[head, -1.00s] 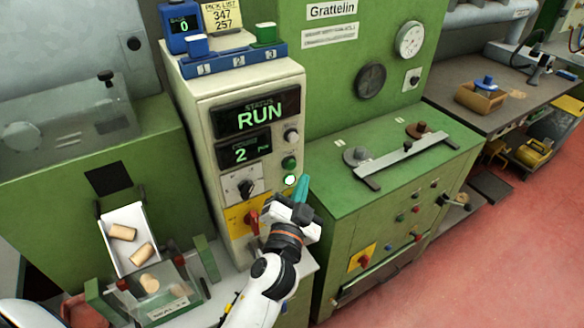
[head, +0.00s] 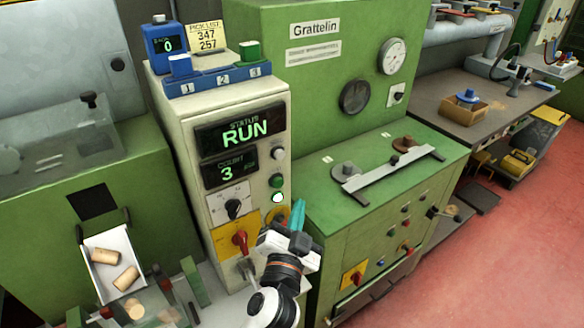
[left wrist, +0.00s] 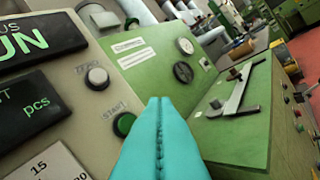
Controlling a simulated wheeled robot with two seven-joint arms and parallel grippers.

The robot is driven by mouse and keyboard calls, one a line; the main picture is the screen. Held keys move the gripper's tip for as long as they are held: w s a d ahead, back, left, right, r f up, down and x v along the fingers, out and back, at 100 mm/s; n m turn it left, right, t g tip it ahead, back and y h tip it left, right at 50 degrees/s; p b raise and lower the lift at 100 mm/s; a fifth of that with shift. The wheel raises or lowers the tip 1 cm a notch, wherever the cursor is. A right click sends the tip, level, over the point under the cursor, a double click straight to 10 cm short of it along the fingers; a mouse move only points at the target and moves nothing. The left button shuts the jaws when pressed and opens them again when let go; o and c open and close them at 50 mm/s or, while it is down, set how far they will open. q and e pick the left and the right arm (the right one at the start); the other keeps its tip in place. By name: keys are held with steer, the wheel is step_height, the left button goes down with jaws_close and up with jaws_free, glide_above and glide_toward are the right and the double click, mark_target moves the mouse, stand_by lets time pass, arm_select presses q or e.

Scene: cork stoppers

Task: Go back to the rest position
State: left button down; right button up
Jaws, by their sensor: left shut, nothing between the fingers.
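My left gripper (head: 298,214) is shut and empty, its teal fingers pointing up just right of the control cabinet (head: 188,130). In the left wrist view its closed fingers (left wrist: 160,105) stand in front of the panel, beside the green START button (left wrist: 124,124). In the head view a lit button (head: 278,198) shows close to the fingertips, below a green button (head: 276,181). The status display (head: 240,132) reads RUN and the count display (head: 229,173) reads 3. My right gripper is not in view.
A white chute (head: 97,241) holds two corks at the left, above a bin with more corks. The green machine (head: 385,205) with a metal bar on top stands right of my arm. A red switch (head: 240,240) is on the yellow plate. Red floor lies open at the right.

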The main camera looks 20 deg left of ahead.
arm_select(q)
step_height(320, 180, down, 21)
steer(key=d+m+g+h, duration=0.1)
steer(key=d+g+h, duration=0.2)
steer(key=g, duration=0.2)
steer(key=s+f+g, duration=0.2)
steer(key=s+f, duration=0.2)
steer(key=f, duration=0.5)
steer(key=s+f+g, duration=0.2)
steer(key=s+f, duration=0.1)
steer(key=f, duration=0.6)
steer(key=s+a+f+n+g, duration=0.2)
steer(key=s+a+f+g, duration=0.25)
steer(key=s+f, duration=0.85)
steer(key=s+a+f+n+g, duration=0.1)
steer(key=s+a+f, duration=0.1)
steer(key=s, duration=0.5)
steer(key=s+a+f+g, duration=0.2)
steer(key=s+a+f, duration=0.1)
steer(key=s, duration=0.4)
steer(key=s+a+f+n+g, duration=0.1)
steer(key=s+a+f+g, duration=0.1)
steer(key=s, duration=0.5)
step_height(320, 180, down, 3)
steer(key=shift+s+a+r+n+y, duration=0.2)
steer(key=shift+a+n+y, duration=0.1)
steer(key=shift+a, duration=0.2)
steer(key=shift+w, duration=0.1)
stand_by(0.6)
